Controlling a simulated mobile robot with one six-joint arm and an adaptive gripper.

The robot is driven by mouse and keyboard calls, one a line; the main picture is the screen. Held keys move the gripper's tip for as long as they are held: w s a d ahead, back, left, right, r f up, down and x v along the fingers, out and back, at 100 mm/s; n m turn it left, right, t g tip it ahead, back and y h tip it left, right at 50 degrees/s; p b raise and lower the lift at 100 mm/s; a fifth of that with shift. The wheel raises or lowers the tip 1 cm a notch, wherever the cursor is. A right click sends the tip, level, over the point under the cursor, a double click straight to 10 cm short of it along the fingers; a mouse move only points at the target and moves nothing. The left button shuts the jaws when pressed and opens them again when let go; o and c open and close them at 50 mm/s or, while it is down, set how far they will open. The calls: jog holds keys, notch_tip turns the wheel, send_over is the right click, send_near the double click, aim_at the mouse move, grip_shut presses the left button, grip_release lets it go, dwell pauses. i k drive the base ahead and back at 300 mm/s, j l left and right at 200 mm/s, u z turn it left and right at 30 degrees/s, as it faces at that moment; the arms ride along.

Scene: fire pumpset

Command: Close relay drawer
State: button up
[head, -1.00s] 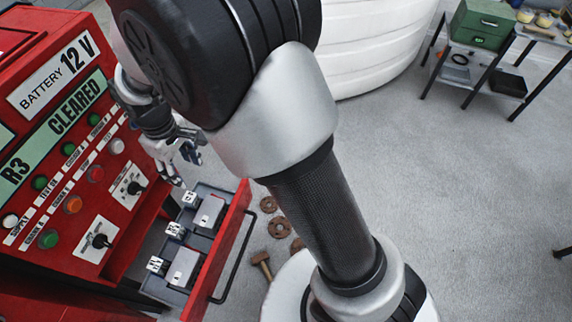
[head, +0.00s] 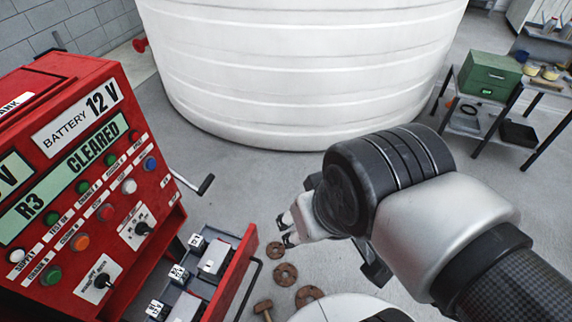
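The relay drawer (head: 238,268) stands pulled out from the lower right of the red control panel (head: 90,190). It has a red front with a dark bar handle (head: 243,292). Inside are relay blocks, including a grey one (head: 214,255), and small white tags, one reading R3 (head: 197,241). My gripper (head: 287,230) is to the right of the drawer and apart from it, partly hidden behind my wrist. Its fingertips look parted with nothing between them. The lower end of the drawer is cut off by the picture edge.
Rusty rings (head: 285,274) and a wooden mallet (head: 263,309) lie on the floor right of the drawer. A large white tank (head: 300,75) stands behind. A shelf with a green box (head: 490,76) is at the right.

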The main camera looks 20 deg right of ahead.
aim_at(218, 298)
jog(key=u, duration=1.1)
jog(key=j, duration=0.1)
jog(key=k+z, duration=0.05)
